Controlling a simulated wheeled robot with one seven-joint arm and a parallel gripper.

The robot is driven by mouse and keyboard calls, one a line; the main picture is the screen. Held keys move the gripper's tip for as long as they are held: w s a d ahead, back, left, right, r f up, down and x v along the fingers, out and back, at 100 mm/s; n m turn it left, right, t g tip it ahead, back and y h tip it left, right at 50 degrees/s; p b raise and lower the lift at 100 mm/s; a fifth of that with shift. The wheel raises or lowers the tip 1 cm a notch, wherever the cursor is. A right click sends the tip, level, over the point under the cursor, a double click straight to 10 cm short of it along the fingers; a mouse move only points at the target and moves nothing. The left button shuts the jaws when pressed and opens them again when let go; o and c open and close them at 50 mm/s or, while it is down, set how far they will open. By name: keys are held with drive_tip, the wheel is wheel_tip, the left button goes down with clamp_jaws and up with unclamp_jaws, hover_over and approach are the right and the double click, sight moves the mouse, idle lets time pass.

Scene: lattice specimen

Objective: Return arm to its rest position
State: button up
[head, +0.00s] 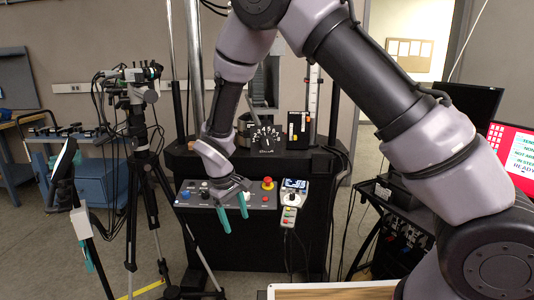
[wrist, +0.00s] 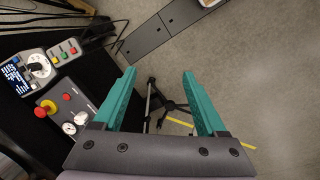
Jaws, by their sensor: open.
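My gripper (head: 234,215) hangs at the end of my arm in front of the control panel of the black test machine. Its two teal fingers are apart with nothing between them. In the wrist view the open gripper (wrist: 162,95) points down past the panel toward the grey floor. In the head view my arm bends high across the right half and comes down to the panel. The gripper and forearm hide part of the panel (head: 262,201).
The panel carries a red emergency knob (head: 267,183) and a handset with a display (head: 293,192). A camera on a black tripod (head: 131,150) stands at left. A monitor and a red-edged screen (head: 495,128) are at right. A board edge (head: 330,291) shows at the bottom.

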drive_tip(key=w+d+r+m+t+y, duration=0.15)
drive_tip(key=d+r+m, duration=0.25)
drive_tip(key=d+r, duration=0.65)
drive_tip(key=w+d+r+m+g+y, duration=0.1)
drive_tip(key=d+r+m+y, duration=0.15)
drive_tip(key=d+r, duration=0.75)
drive_tip(key=s+d+r+m+t, duration=0.5)
drive_tip(key=s+d+r+m, duration=0.2)
drive_tip(key=s+d+r, duration=0.6)
wheel_tip(320, 180, up, 2)
drive_tip(key=shift+s+d+r+t, duration=0.25)
drive_tip(key=shift+s+t, duration=0.1)
drive_tip(key=shift+s, duration=0.3)
drive_tip(key=shift+m, duration=0.25)
